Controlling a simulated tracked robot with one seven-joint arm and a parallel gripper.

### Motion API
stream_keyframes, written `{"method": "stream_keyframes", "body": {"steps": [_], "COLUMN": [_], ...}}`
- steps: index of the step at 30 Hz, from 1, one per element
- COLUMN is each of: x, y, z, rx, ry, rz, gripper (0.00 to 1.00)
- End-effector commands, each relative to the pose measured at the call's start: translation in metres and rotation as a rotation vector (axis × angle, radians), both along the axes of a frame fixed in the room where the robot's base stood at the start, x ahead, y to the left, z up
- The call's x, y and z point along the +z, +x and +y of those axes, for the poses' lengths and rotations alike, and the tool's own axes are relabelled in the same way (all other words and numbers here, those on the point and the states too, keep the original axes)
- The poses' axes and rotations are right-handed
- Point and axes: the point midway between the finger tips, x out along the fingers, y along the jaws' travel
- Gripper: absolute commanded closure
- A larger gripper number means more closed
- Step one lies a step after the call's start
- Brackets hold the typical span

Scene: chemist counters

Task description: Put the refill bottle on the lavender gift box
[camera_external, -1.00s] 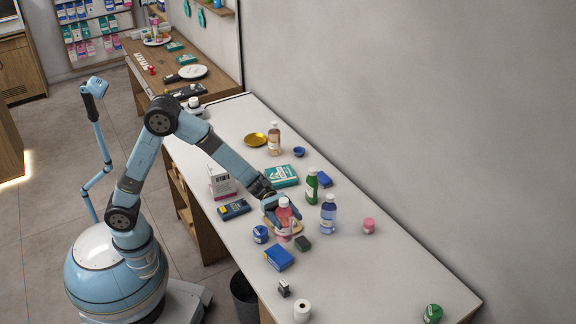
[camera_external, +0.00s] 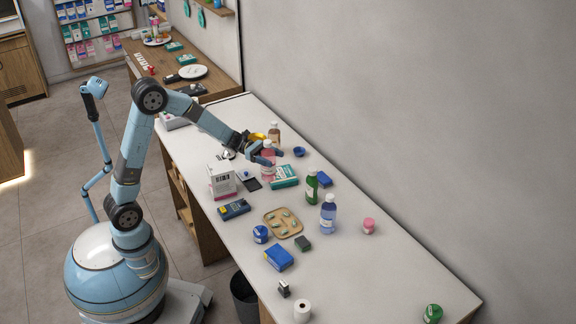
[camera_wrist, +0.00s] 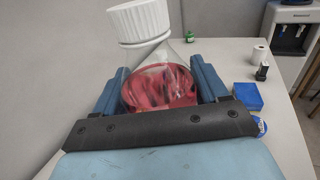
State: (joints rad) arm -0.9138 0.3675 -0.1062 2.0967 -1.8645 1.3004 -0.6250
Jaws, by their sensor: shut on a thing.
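My gripper (camera_external: 264,150) is shut on the refill bottle (camera_external: 268,160), a clear bottle of red-pink liquid with a white cap. In the wrist view the bottle (camera_wrist: 160,90) sits between the two blue fingers, its white cap (camera_wrist: 138,20) toward the top. In the outside view the bottle is by the left end of a teal box (camera_external: 285,177); whether its base touches anything is unclear. I cannot make out a clearly lavender gift box. A white box with a pink lower edge (camera_external: 221,181) stands left of the bottle.
An amber bottle (camera_external: 274,132) and a blue bowl (camera_external: 299,152) are close behind. A green bottle (camera_external: 312,188) and a blue bottle (camera_external: 328,216) stand to the right. A tan tray (camera_external: 268,213) holds several small green items.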

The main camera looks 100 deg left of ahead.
Motion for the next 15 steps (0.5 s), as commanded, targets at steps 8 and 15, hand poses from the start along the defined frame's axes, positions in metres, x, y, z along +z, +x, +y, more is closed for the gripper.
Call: {"method": "stream_keyframes", "body": {"steps": [8, 15], "x": [0.005, 0.008], "y": [-0.060, -0.096], "z": [0.064, 0.095], "rx": [0.119, 0.184], "ry": [0.001, 0.001], "rz": [0.000, 0.001], "gripper": [0.82, 0.82]}}
